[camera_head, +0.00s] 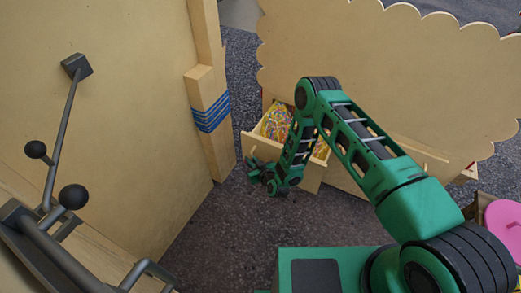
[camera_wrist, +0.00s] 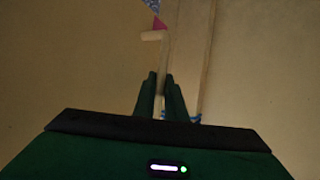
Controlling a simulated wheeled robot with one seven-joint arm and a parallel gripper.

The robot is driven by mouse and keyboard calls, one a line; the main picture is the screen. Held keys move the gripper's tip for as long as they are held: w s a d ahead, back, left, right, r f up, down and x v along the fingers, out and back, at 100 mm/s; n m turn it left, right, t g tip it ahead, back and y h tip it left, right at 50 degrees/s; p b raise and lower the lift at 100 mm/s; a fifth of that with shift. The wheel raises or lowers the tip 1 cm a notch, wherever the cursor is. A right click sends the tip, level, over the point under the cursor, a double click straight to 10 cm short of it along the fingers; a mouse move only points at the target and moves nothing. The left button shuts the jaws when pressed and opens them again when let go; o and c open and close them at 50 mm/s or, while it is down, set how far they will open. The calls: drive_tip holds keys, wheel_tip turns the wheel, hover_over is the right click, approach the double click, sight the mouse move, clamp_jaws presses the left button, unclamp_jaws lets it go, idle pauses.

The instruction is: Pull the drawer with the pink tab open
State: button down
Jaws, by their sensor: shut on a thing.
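A pale wooden drawer (camera_head: 301,173) stands out open below the scalloped board in the head view, with colourful sweets inside. My gripper (camera_head: 256,168) is low at its front face and hides part of it. A short pale peg (camera_wrist: 153,35) shows in the wrist view, with a pink tab (camera_wrist: 159,22) just beyond it. My gripper's two dark fingers (camera_wrist: 162,75) are close together, shut on what seems to be the drawer's handle. The grasped part is mostly hidden between the fingers.
A large wooden panel (camera_head: 120,120) stands at left, with a post (camera_head: 207,95) bound in blue rope. The scalloped board (camera_head: 385,70) rises behind the drawer. Dark floor (camera_head: 225,225) is clear in front. A pink round thing (camera_head: 505,228) is at far right.

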drive_tip(key=s+a, duration=0.3)
drive_tip(key=s, duration=0.4)
drive_tip(key=shift+s+a, duration=0.2)
drive_tip(key=shift+a, duration=0.15)
drive_tip(key=c, duration=2.1)
unclamp_jaws()
drive_tip(key=v, duration=1)
drive_tip(key=shift+s+d, duration=0.2)
drive_tip(key=shift+d, duration=0.05)
